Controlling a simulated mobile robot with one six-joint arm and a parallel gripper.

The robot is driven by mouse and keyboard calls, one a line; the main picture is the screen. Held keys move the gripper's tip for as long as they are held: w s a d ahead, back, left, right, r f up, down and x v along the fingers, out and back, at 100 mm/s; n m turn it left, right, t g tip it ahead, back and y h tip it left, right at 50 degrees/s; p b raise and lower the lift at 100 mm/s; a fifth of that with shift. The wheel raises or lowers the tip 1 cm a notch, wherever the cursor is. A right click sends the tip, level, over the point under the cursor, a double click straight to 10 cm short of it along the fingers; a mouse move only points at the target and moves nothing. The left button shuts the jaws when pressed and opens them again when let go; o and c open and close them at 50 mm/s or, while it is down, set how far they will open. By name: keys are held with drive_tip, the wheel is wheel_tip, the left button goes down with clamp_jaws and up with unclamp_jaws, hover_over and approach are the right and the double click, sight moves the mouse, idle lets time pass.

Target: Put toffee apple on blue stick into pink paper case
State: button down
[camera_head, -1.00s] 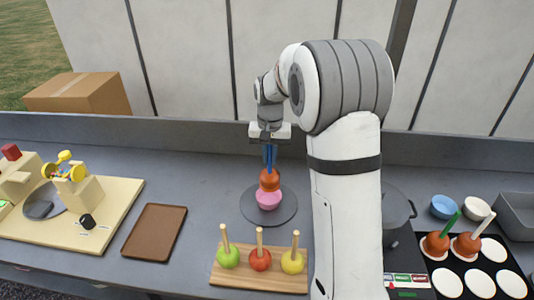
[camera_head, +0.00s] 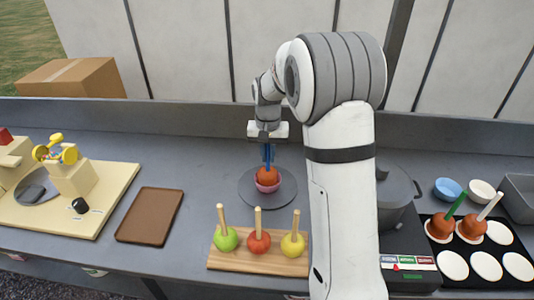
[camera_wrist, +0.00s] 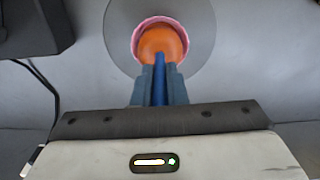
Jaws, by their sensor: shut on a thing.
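The toffee apple (camera_head: 267,174) is orange-brown and on a blue stick (camera_wrist: 160,82). It sits low within the rim of the pink paper case (camera_head: 268,187), which rings it in the wrist view (camera_wrist: 136,42). The case stands on a round grey disc (camera_head: 283,196). My gripper (camera_head: 267,153) is directly above the apple and is shut on the blue stick, which stands upright. In the wrist view the two fingers (camera_wrist: 160,88) lie on either side of the stick. The bottom of the apple is hidden by the case.
A wooden stand (camera_head: 232,258) with green, red and yellow apples is in front. A brown tray (camera_head: 150,215) lies left. My arm hides part of the counter. A dark pot (camera_head: 395,190) and a black tray (camera_head: 455,240) with two toffee apples and white cases are right.

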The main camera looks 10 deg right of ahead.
drive_tip(key=shift+f, duration=0.25)
idle(0.3)
drive_tip(key=c, duration=1.4)
unclamp_jaws()
wheel_tip(320, 180, up, 8)
drive_tip(key=shift+f+b, duration=0.2)
drive_tip(key=shift+b, duration=0.2)
drive_tip(key=shift+s+r, duration=0.25)
drive_tip(key=s+n+t, duration=0.1)
drive_tip(key=s, duration=0.8)
drive_tip(key=s+n+t, duration=0.1)
drive_tip(key=s, duration=0.8)
drive_tip(key=s+n, duration=0.1)
drive_tip(key=s, duration=0.9)
drive_tip(key=shift+r+t, duration=0.15)
drive_tip(key=shift+t, duration=0.25)
